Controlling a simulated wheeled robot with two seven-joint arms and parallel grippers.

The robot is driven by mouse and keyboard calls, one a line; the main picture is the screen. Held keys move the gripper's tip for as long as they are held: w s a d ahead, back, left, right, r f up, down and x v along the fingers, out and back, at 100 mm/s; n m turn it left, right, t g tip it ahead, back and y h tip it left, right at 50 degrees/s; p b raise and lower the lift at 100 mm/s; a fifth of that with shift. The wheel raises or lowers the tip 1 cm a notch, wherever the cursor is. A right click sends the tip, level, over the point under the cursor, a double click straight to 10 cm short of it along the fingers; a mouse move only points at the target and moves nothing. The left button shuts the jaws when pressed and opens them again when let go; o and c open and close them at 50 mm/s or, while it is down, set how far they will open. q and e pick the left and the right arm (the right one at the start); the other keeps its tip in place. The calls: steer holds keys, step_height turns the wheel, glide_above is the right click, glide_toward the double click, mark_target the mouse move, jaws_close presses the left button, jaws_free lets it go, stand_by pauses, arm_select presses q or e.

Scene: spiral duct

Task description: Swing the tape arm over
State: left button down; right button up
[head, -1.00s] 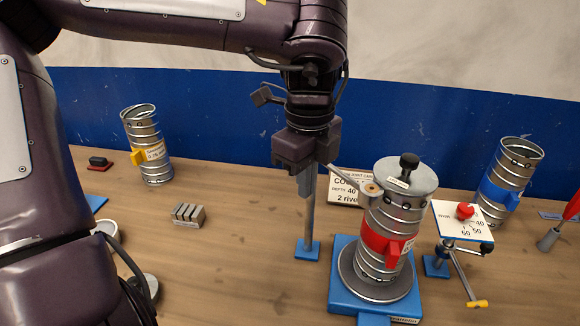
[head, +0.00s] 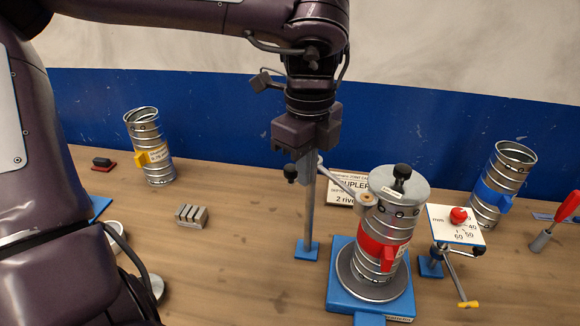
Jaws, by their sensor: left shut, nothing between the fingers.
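The tape arm (head: 340,181) is a thin bar running from the top of an upright metal post (head: 308,215) to a round end (head: 367,199) at the near upper side of the spiral duct (head: 375,262). The duct stands upright on a turntable, with a red band and a lid with a black knob. A small dark knob (head: 291,173) shows left of the post top. My left gripper (head: 300,152) is shut and empty, pointing down at the post top, and hides part of it. I cannot tell whether it touches the post or knob. My right gripper is out of view.
A dial card (head: 455,222) with a red knob and a yellow-tipped crank (head: 468,304) stand right of the duct. A coupler sign (head: 350,188) is behind. Ducts with yellow (head: 155,155) and blue (head: 495,195) bands stand at the sides. Grey blocks (head: 190,215) lie left; the table between them and the post is clear.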

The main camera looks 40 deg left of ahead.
arm_select(q)
step_height(320, 180, up, 4)
steer(key=p, duration=0.3)
steer(key=shift+r, duration=0.15)
stand_by(0.5)
